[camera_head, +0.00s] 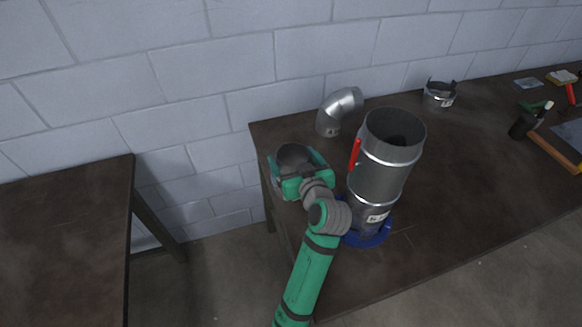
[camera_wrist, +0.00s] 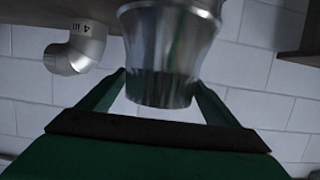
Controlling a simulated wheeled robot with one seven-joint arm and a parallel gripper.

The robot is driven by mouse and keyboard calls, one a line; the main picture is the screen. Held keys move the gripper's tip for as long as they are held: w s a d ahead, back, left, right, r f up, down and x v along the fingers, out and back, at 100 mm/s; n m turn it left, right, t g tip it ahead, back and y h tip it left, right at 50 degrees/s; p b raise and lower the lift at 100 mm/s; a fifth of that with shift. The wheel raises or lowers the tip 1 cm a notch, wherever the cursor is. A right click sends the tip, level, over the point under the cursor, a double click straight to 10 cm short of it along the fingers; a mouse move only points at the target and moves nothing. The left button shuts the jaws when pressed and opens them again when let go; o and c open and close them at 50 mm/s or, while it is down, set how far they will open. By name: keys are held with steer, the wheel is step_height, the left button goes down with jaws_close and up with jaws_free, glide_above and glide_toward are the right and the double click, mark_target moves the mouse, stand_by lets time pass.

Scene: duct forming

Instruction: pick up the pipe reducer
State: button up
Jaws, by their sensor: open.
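The pipe reducer (camera_wrist: 168,45) is a shiny grey metal piece that tapers to a narrower end in the wrist view. My gripper (camera_wrist: 160,92) is open, with one green finger on each side of the reducer. I cannot tell whether either finger touches it. In the head view the reducer (camera_head: 292,153) shows its dark round opening at the left end of the table, partly hidden by my green gripper (camera_head: 300,172).
A tall metal duct (camera_head: 378,177) with a red strip stands on a blue ring (camera_head: 372,238), close right of my gripper. A metal elbow (camera_head: 336,112) is behind. A short collar (camera_head: 438,96) and tools are farther right. Another table (camera_head: 65,235) stands left across a gap.

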steer(key=c, duration=1.6)
